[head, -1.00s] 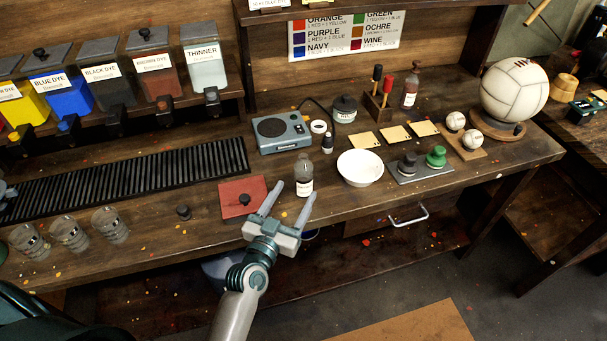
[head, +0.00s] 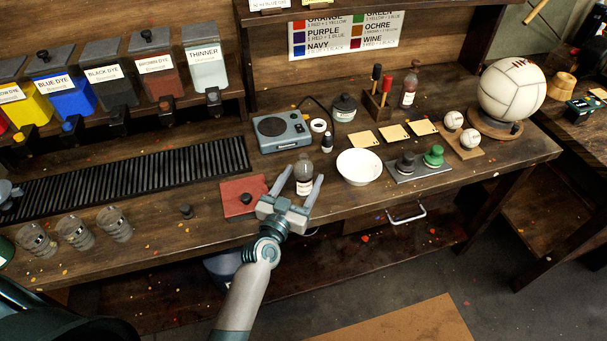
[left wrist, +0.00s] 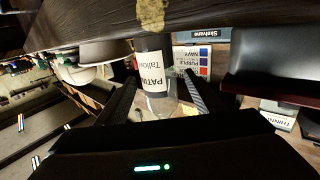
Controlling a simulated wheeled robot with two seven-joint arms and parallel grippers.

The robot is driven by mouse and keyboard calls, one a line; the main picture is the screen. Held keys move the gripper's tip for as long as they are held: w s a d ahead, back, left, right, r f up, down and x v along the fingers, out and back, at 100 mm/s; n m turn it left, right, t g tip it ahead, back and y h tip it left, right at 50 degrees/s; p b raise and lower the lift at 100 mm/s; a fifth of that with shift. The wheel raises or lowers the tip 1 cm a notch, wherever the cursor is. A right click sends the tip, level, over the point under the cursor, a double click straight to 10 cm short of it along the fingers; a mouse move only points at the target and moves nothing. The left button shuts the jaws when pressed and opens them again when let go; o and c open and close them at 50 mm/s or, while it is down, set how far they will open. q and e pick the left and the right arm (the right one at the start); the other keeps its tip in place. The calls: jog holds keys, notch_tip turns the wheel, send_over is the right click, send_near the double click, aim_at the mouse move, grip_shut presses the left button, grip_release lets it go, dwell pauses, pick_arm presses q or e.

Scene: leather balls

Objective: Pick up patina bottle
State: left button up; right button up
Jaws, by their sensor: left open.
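My left gripper (head: 303,176) is open, with one finger on each side of the bottle. My right gripper is not in view.
A white bowl (head: 360,167) stands close on the right. A grey-blue device (head: 281,133) is behind. Several glasses (head: 75,232) stand at the left front. The workbench front edge (head: 350,210) is near.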

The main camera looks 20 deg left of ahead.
pick_arm(q)
jog(key=shift+w, duration=0.5)
jog(key=shift+f, duration=0.1)
jog(key=c, duration=1.2)
